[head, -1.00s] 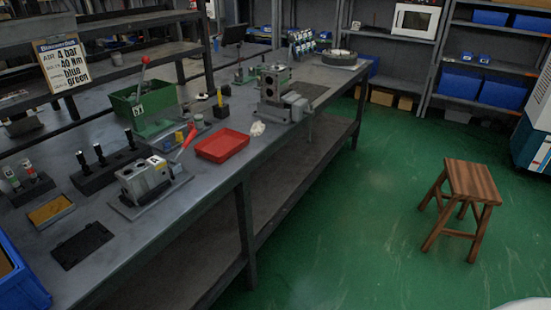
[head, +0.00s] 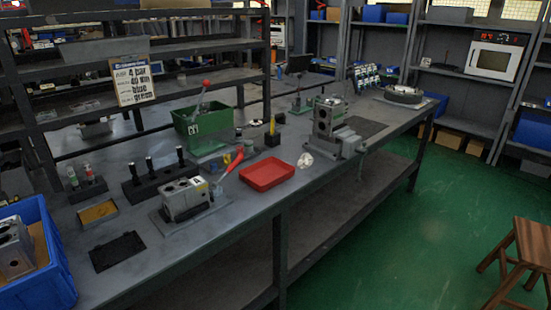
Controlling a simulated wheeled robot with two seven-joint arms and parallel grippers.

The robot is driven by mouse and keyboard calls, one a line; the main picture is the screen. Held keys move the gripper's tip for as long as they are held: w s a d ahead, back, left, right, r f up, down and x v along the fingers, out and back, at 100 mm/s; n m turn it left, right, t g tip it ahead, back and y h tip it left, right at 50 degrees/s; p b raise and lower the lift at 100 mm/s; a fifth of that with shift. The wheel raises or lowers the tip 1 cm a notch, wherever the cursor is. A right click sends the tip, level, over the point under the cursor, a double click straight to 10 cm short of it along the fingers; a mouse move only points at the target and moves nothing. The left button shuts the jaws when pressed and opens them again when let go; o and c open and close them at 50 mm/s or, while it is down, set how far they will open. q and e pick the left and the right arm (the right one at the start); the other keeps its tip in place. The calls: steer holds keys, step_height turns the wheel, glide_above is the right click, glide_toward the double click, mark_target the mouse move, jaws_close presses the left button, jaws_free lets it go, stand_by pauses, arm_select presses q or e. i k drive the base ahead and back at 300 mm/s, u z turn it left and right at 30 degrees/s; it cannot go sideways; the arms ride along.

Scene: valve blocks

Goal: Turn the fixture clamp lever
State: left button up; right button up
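The fixture clamp lever (head: 231,162) has a red handle and slants up to the right from the fixture on the bench. A grey metal valve block (head: 186,199) with round holes in its top sits in that fixture, on a flat base plate. Another lever with a red tip (head: 205,84) stands up behind the green bin; what it belongs to is partly hidden. Neither of my grippers shows in the head view.
A red tray (head: 267,174) lies right of the fixture. A green bin (head: 203,123) stands behind. A blue crate (head: 43,268) holding a block is at the left. A second block stands in a vise (head: 333,124) farther along. A wooden stool (head: 524,250) stands on open green floor.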

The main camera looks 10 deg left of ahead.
mark_target(233, 164)
steer(key=u, duration=0.2)
steer(key=i, duration=1)
steer(key=u, duration=4.45)
steer(key=k, duration=2.8)
steer(key=z, duration=0.05)
